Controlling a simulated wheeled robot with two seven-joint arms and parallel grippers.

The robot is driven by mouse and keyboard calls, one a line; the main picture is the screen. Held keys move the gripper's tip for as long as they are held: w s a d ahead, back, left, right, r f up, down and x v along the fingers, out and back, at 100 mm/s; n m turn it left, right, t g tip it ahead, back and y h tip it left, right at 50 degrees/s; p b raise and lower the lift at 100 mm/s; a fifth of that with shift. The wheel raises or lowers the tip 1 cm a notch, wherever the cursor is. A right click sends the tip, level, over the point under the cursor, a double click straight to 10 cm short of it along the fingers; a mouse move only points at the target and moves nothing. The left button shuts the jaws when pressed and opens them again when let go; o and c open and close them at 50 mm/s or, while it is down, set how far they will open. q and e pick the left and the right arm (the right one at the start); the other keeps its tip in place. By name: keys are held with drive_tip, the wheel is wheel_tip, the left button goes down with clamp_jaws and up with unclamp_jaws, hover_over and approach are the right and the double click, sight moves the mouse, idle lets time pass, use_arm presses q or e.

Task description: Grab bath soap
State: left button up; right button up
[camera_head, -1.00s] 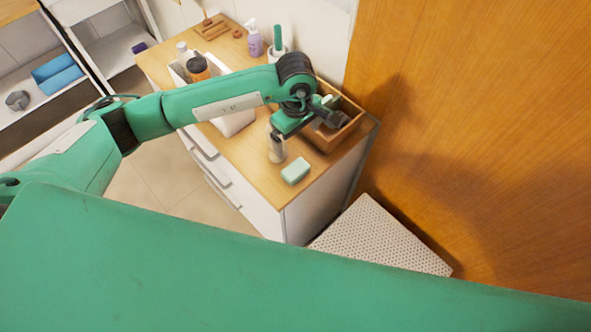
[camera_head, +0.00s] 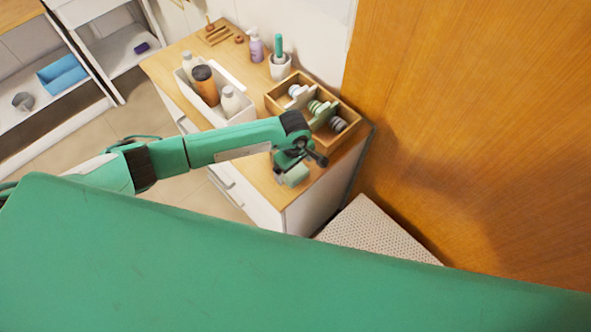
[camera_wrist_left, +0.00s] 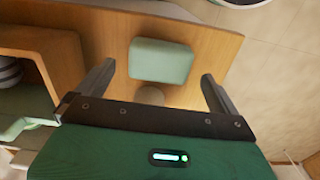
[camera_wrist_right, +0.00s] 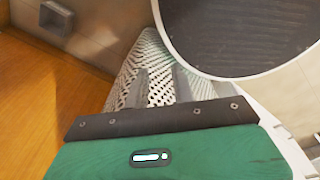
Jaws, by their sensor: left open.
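The bath soap, a pale green rounded bar (camera_head: 295,177), lies on the wooden cart top near its front right corner. In the left wrist view the soap (camera_wrist_left: 162,60) lies between and just beyond my left gripper's fingertips (camera_wrist_left: 158,76). The left gripper is open, with a gap on both sides of the soap, and I see no contact. In the head view the left gripper (camera_head: 291,160) is above the soap and partly covers it. My right gripper (camera_wrist_right: 160,72) shows a narrow empty gap between its fingers, away from the cart.
A wooden box (camera_head: 268,106) with striped round items stands behind the left gripper. A white caddy (camera_head: 243,115) with bottles is to its left. A small round object (camera_wrist_left: 150,95) sits close to the soap. A perforated white surface (camera_head: 375,235) and wooden wall (camera_head: 470,130) are at right.

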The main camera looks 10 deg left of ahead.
use_arm(q)
drive_tip(key=shift+f, duration=0.95)
drive_tip(key=c, duration=1.1)
drive_tip(key=shift+r, duration=0.1)
